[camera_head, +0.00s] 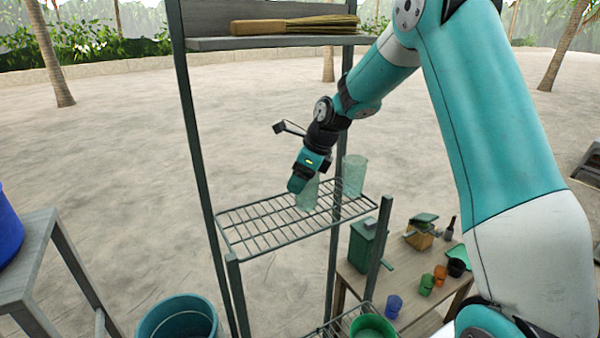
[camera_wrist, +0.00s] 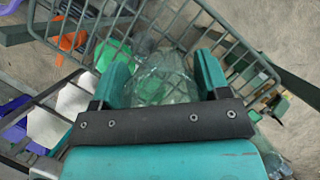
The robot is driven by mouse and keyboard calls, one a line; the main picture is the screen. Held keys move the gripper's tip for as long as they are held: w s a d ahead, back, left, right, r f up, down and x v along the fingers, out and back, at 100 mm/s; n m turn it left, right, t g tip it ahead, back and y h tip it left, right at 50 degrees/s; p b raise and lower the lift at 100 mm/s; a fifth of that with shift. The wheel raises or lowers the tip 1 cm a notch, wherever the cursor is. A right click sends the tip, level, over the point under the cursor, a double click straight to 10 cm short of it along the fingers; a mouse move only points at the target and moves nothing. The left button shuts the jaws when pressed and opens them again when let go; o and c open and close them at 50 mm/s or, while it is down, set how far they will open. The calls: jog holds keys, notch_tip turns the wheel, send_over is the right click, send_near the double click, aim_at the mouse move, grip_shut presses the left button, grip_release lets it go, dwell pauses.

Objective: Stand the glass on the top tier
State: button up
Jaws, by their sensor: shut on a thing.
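My gripper (camera_head: 303,183) is shut on a clear greenish glass (camera_head: 309,195) over the upper wire tier (camera_head: 262,226) of the rack. In the wrist view the glass (camera_wrist: 163,80) sits between the two teal fingers of my gripper (camera_wrist: 162,82), with wire bars beyond it. The glass looks roughly upright in the head view; I cannot tell whether its base touches the wires. A second clear glass (camera_head: 354,174) stands at the back right of this tier.
A wooden shelf (camera_head: 270,42) with a brush (camera_head: 295,25) is above. A green bowl (camera_head: 372,328) is on the lower wire tier. A low table (camera_head: 408,318) at right bears cups and boxes. The wire tier's left half is clear.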

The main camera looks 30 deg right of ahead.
jog(key=shift+f, duration=0.1)
jog(key=o, duration=1)
jog(key=b+v, duration=0.3)
jog(key=v, duration=0.4)
jog(key=s+a+r+n+g, duration=0.1)
jog(key=s+a+r+n, duration=0.2)
jog(key=s+a+n, duration=0.95)
jog(key=s+n, duration=0.4)
jog(key=n, duration=0.1)
jog(key=s+a+f+n+g, duration=0.1)
jog(key=s+a+n, duration=0.3)
jog(key=s+n, duration=0.3)
jog(key=s+a+f+n+g, duration=0.1)
jog(key=s+a+n, duration=0.3)
jog(key=s+n, duration=0.3)
jog(key=shift+s+a+n+y, duration=0.1)
jog(key=shift+s+n+y, duration=0.1)
jog(key=shift+n, duration=0.55)
jog(key=shift+s+a+n+y, duration=0.1)
jog(key=shift+s+n+y, duration=0.1)
jog(key=shift+n, duration=0.5)
